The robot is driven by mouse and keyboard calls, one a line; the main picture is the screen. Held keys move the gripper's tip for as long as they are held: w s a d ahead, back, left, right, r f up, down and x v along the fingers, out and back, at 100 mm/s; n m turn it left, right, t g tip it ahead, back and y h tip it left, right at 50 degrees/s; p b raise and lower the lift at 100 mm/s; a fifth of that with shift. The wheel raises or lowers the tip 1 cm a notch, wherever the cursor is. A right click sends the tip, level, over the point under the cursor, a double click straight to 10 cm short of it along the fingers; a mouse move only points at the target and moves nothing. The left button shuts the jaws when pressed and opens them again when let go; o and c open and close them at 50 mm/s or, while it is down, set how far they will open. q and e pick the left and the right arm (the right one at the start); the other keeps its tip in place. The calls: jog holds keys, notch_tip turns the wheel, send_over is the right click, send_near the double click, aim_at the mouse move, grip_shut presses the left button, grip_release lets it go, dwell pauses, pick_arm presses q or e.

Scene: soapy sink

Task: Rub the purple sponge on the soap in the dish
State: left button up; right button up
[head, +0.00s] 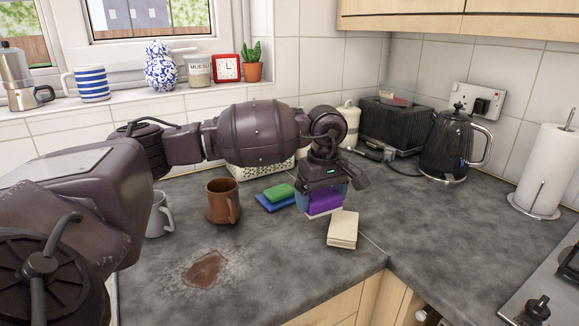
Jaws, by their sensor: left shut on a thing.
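My left gripper (328,184) reaches down over the worktop and is shut on the purple sponge (324,202). The sponge's lower part shows below the fingers. A pale blue-grey thing (302,200) shows beside and behind the sponge, mostly hidden by it and the gripper; I cannot tell whether it is the dish or whether they touch. To the left of the sponge, a green block (279,191) lies on a flat blue piece (275,203). No bar that is clearly the soap can be made out. My right gripper is not in view.
A brown mug (223,203) and a grey mug (159,215) stand to the left. A cream block (342,229) lies in front of the sponge. A brown spill (203,270) marks the front worktop. A kettle (456,146) and paper roll (543,170) stand right.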

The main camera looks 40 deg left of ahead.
pick_arm(q)
jog(key=w+a+r+n+b, duration=0.2)
jog(key=w+a+n+b, duration=0.15)
jog(key=a+n, duration=0.5)
jog(key=n+b, duration=0.5)
jog(key=n, duration=0.5)
send_over(280, 189)
jog(key=shift+a+f, duration=0.1)
jog(key=shift+f, duration=2.8)
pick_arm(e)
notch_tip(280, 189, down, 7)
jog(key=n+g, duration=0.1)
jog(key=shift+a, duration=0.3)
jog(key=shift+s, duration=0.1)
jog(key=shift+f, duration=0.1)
pick_arm(q)
jog(key=shift+f, duration=0.6)
